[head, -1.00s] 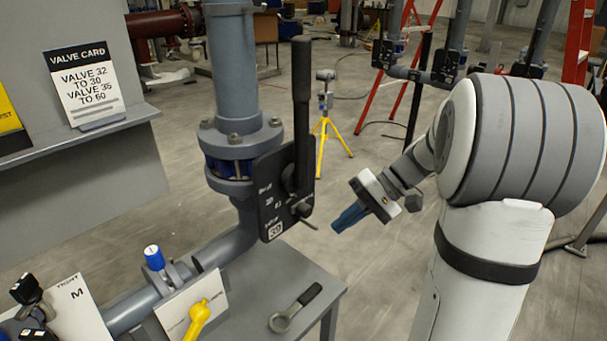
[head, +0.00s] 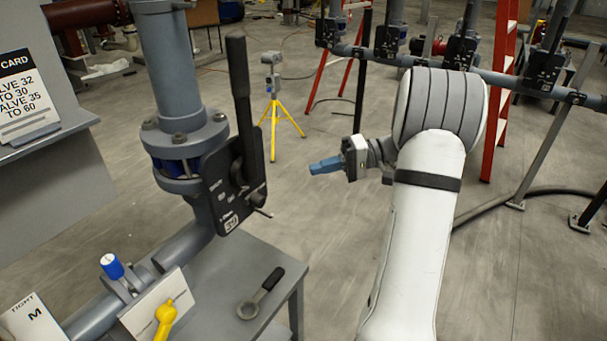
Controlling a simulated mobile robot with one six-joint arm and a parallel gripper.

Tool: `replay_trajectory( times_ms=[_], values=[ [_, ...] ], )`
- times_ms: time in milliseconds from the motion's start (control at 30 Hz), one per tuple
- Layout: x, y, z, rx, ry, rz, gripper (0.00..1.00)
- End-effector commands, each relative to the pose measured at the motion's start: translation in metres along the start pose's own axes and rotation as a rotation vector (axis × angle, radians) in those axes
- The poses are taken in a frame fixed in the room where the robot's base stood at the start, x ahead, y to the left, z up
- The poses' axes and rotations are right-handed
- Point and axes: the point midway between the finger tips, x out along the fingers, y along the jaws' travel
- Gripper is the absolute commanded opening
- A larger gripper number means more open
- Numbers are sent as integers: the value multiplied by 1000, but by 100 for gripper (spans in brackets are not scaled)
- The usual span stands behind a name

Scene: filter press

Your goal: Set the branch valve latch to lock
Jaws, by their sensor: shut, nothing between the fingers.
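A valve with a tall black lever (head: 240,95) stands on the grey vertical pipe at left of centre. The lever is nearly upright beside a black marked plate (head: 222,192). A small metal pin-like part (head: 262,211) sticks out at the plate's lower right; it may be the latch, but I cannot tell, and the plate's markings are too small to read. A yellow handle (head: 165,318) sits on a white plate lower down. My gripper (head: 324,166), with blue fingers, is shut and empty. It points left, in free space to the right of the valve, touching nothing.
A grey table (head: 215,290) below holds a ring-ended tool with a black handle (head: 262,290). A blue-capped knob (head: 112,266) is on the lower pipe. A valve card (head: 25,95) stands at left. A yellow tripod (head: 275,110) and red ladder (head: 498,110) stand behind.

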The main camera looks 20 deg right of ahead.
Motion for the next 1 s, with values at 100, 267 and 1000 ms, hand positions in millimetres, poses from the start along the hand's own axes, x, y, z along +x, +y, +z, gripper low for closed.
replay_trajectory(
  times_ms=[100, 267, 1000],
  values=[
    [24, -4, 0, 1, -4, -2, 0],
    [59, -4, 0, 2, -6, -1, 0],
    [114, 0, 29, 0, -3, 1, 0]
  ],
)
